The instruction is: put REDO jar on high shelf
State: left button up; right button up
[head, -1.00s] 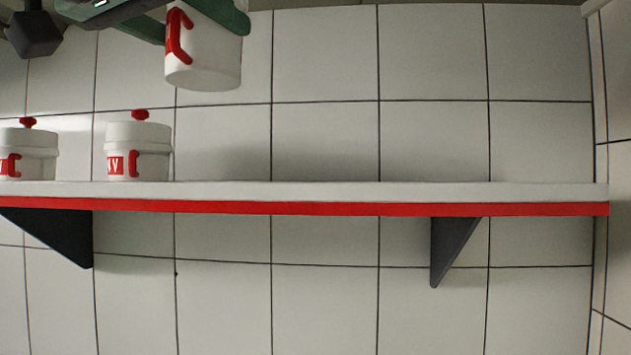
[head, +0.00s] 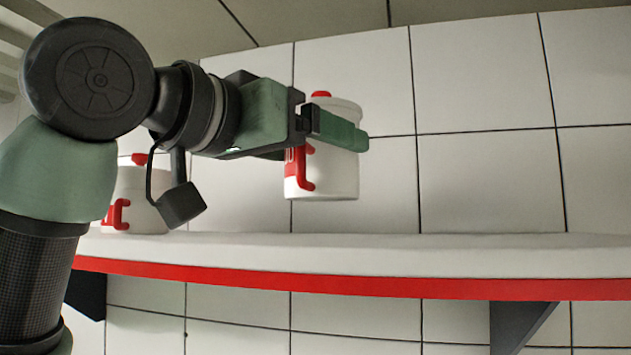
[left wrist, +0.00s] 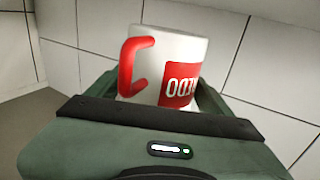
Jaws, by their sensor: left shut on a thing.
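The white REDO jar (head: 338,178) has a red knob, a red handle and a red label. My left gripper (head: 335,128) is shut on it and holds it upright. The jar's bottom appears a little above the white shelf (head: 400,255) with the red front edge. In the left wrist view the jar (left wrist: 198,48) sits between the fingers with its red handle and REDO label showing. Its rear side is hidden. My right gripper is not in view.
Another white jar with a red handle (head: 135,205) stands on the shelf at the left, partly behind my left arm. The shelf to the right of the held jar is bare. A tiled wall (head: 480,90) stands behind, and a dark bracket (head: 515,325) supports the shelf.

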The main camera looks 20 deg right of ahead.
aim_at(318, 181)
pick_arm(q)
jog(key=f, duration=0.1)
jog(key=d+f, duration=0.1)
jog(key=f, duration=0.1)
jog(key=shift+w+f+p, duration=0.1)
jog(key=shift+p, duration=0.25)
jog(key=shift+a+f, duration=0.2)
jog(key=shift+f, duration=0.2)
jog(key=shift+a, duration=0.15)
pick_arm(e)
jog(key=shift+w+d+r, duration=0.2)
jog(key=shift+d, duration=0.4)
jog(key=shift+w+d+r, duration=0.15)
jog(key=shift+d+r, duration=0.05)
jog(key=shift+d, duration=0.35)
